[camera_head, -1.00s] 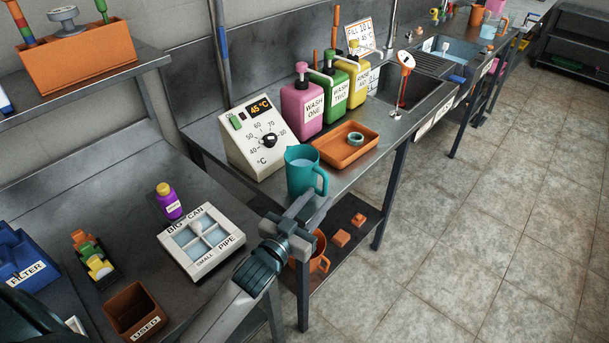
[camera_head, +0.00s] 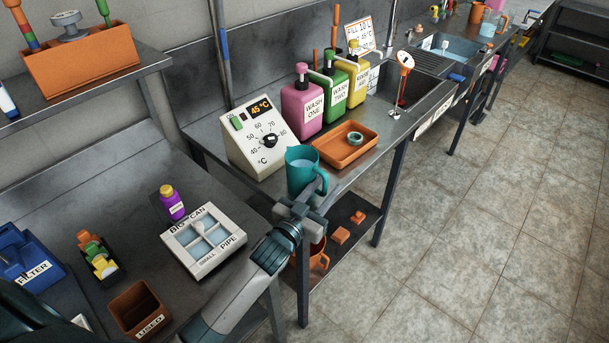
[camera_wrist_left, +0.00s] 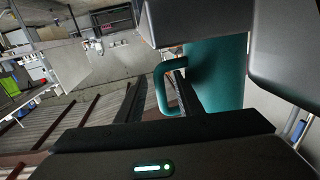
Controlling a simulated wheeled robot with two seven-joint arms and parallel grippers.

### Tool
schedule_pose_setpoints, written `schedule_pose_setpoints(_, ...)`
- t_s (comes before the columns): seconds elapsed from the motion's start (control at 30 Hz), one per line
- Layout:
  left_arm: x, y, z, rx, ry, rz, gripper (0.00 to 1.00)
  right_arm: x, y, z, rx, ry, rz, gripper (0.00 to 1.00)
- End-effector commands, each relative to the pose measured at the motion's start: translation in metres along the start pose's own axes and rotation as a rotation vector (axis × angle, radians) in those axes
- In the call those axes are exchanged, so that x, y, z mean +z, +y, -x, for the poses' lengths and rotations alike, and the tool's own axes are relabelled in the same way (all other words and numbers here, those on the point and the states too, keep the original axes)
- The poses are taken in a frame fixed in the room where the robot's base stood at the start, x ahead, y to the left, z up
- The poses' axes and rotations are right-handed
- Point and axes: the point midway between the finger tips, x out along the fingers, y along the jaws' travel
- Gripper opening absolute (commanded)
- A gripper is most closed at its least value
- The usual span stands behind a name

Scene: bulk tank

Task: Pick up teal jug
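The teal jug (camera_head: 299,178) stands upright on the metal counter, in front of the temperature dial box. It has pale liquid inside, and its handle is on the right. My left gripper (camera_head: 313,190) is at the jug's handle side, low in front of it. In the left wrist view the teal jug (camera_wrist_left: 217,75) fills the right part. Its handle (camera_wrist_left: 162,90) lies between the two dark fingers of my left gripper (camera_wrist_left: 158,100), which are apart. One finger reaches into the gap between handle and body. My right gripper is not in view.
An orange tray (camera_head: 345,155) with a ring in it sits just right of the jug. The dial box (camera_head: 256,140) is behind left, and pink, green and yellow pump bottles (camera_head: 301,110) stand behind. An orange jug (camera_head: 320,260) is on the lower shelf.

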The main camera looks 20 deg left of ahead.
Motion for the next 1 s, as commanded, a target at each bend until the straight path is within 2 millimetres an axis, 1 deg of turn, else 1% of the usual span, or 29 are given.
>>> schedule_pose_setpoints(0.27, -0.0001, -0.0001, 0.0002, 0.0, 0.0, 0.0, 0.33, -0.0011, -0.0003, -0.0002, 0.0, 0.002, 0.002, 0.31)
schedule_pose_setpoints(0.37, -0.0001, -0.0001, 0.0003, 0.0, 0.0, 0.0, 0.12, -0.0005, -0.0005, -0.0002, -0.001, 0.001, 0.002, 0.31)
schedule_pose_setpoints(0.4, -0.0002, -0.0002, 0.0003, 0.0, 0.0, 0.0, 0.02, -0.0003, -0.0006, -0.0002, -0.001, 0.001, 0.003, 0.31)
schedule_pose_setpoints(0.43, -0.0002, -0.0002, 0.0003, 0.0, 0.0, 0.0, 0.0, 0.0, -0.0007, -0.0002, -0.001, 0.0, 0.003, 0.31)
schedule_pose_setpoints(1.0, -0.0003, -0.0001, 0.0003, 0.0, 0.001, 0.0, 0.0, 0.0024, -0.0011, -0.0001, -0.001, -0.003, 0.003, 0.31)
